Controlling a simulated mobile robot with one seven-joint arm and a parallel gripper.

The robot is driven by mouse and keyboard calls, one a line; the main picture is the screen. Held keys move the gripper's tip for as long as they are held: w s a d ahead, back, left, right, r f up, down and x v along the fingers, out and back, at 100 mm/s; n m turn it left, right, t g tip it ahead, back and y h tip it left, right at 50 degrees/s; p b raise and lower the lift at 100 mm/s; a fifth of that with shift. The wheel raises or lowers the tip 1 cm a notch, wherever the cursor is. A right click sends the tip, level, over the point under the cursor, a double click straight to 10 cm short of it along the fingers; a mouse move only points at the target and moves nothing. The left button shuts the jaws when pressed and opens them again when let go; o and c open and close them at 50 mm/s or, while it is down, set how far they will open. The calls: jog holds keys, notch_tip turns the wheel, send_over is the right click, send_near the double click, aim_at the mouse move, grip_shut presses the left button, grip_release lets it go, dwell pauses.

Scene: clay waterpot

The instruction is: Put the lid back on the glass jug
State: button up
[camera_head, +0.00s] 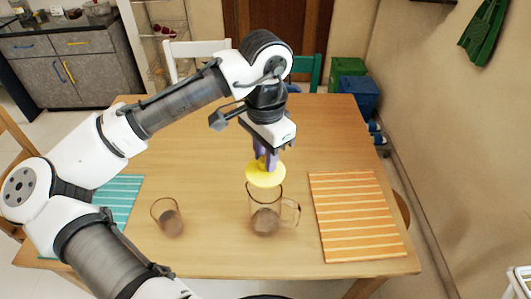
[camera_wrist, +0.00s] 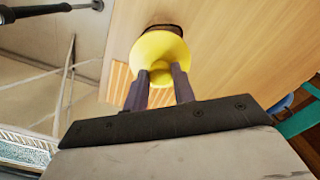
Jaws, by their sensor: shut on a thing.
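The yellow lid (camera_head: 265,178) is held by its knob between the fingers of my gripper (camera_head: 266,158). In the head view the lid overlaps the top of the glass jug (camera_head: 266,212); whether it touches the rim I cannot tell. The jug stands upright on the table with its handle to the right. In the wrist view the lid (camera_wrist: 160,52) is at the tips of my gripper (camera_wrist: 161,73), with a small part of the jug's dark rim (camera_wrist: 165,27) showing beyond it. The rest of the jug is hidden there.
A glass cup (camera_head: 167,217) stands on the wooden table (camera_head: 205,255) left of the jug. An orange striped placemat (camera_head: 358,216) lies right of it, and a teal placemat (camera_head: 122,189) lies at the left, partly behind my arm. Chairs stand around the table.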

aim_at(265, 172)
notch_tip(265, 172, down, 4)
jog(key=b, duration=0.4)
jog(key=shift+f, duration=1)
jog(key=shift+r+p, duration=0.1)
jog(key=shift+p, duration=0.2)
dwell(0.6)
jog(key=shift+f+p, duration=0.2)
jog(key=shift+p, duration=0.15)
dwell(1.5)
jog(key=o, duration=1.5)
jog(key=shift+o, duration=0.2)
jog(key=shift+r+p, duration=3.45)
jog(key=shift+r, duration=0.1)
jog(key=shift+f, duration=0.1)
jog(key=shift+c, duration=0.4)
